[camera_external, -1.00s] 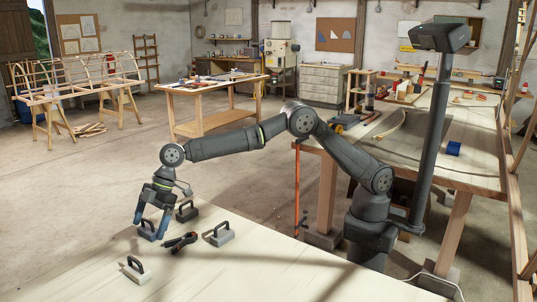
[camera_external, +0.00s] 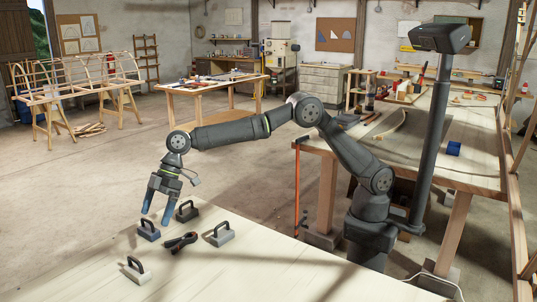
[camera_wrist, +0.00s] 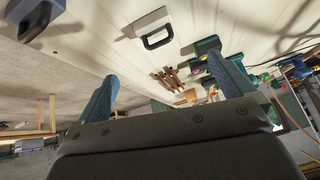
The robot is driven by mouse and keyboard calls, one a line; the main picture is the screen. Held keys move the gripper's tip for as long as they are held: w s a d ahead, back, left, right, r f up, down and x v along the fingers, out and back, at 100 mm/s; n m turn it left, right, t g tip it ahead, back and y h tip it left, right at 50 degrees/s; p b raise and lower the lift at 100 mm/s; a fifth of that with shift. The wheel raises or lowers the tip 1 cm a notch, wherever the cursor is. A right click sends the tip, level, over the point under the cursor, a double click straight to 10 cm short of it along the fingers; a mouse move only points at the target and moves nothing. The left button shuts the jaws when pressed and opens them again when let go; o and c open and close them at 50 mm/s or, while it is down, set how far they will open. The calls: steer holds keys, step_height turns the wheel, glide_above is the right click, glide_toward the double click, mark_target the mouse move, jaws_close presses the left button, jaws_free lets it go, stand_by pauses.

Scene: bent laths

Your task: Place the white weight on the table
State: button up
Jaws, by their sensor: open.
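My gripper (camera_external: 156,217) has blue fingers, spread apart and empty, above the pale table by the blue weight. It also shows in the wrist view (camera_wrist: 165,85). The palest weight, which looks like the white one, is a block with a black handle (camera_external: 136,273); it stands on the table (camera_external: 235,275) at the front left, nearer the camera than my gripper. A white block with a black handle also shows in the wrist view (camera_wrist: 148,20); I cannot tell for certain that it is the same one.
A blue weight (camera_external: 148,234) stands just below my fingers. A dark weight (camera_external: 186,215) is behind it, and a grey weight (camera_external: 221,238) is to the right. A black tool (camera_external: 181,242) lies between them. The table's front right is clear.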

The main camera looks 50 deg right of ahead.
steer(key=d+f+m+y, duration=0.2)
steer(key=f+m, duration=0.1)
steer(key=m, duration=0.7)
steer(key=d+f+m+y, duration=0.1)
steer(key=f+m+y, duration=0.1)
steer(key=m, duration=0.9)
steer(key=d+f+m+y, duration=0.2)
steer(key=f+m, duration=0.2)
steer(key=m, duration=0.6)
steer(key=shift+s+d+m+g, duration=0.15)
steer(key=shift+d+m+g, duration=0.15)
steer(key=shift+m, duration=0.1)
steer(key=shift+w+d+f+m, duration=0.15)
steer(key=shift+m, duration=0.4)
steer(key=shift+w+d+f+m, duration=0.1)
steer(key=shift+f+m, duration=0.05)
steer(key=shift+m, duration=0.4)
glide_toward(137, 269)
steer(key=a+f, duration=0.2)
steer(key=shift+s+a+f, duration=0.35)
steer(key=shift+s+a, duration=0.05)
steer(key=shift+w+a+r+x, duration=0.1)
steer(key=shift+w+r+x, duration=0.05)
steer(key=shift+x, duration=0.9)
steer(key=shift+w+a+r+x, duration=0.1)
steer(key=shift+x, duration=1)
steer(key=shift+w+r+x, duration=0.15)
steer(key=shift+x, duration=0.9)
steer(key=shift+c, duration=0.2)
